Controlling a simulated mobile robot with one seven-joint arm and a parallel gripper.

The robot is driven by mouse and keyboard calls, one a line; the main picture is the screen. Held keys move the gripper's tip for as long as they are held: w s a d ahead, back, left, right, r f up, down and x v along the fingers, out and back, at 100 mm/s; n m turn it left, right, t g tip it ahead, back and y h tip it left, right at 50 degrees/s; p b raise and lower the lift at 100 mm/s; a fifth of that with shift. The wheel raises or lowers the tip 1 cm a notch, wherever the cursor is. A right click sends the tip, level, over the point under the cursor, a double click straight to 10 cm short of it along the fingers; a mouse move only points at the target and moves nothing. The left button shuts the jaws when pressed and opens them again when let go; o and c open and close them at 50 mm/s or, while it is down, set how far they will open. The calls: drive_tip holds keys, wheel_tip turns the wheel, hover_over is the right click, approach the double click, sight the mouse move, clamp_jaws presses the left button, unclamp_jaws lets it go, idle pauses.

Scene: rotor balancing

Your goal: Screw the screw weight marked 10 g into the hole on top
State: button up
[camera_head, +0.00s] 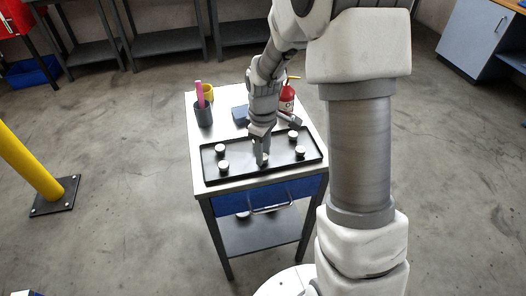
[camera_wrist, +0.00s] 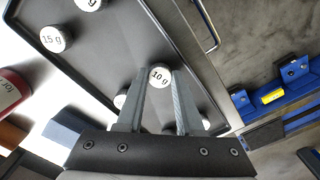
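The screw weight marked 10 g (camera_wrist: 160,76) stands in the black tray (camera_wrist: 118,50), its white labelled top facing the wrist camera. My gripper (camera_wrist: 160,80) is open, with one finger on each side of this weight. I cannot tell whether the fingers touch it. In the head view my gripper (camera_head: 262,160) points down over the middle of the tray (camera_head: 240,176), and the weight there is mostly hidden by the fingers. The rotor and its top hole cannot be made out in either view.
A weight marked 15 g (camera_wrist: 54,38) and several other weights stand in the tray. A yellow post (camera_head: 30,160) stands at left.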

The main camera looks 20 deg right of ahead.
clamp_jaws()
wheel_tip(320, 180, up, 5)
drive_tip(key=p, duration=0.4)
drive_tip(key=shift+r, duration=0.1)
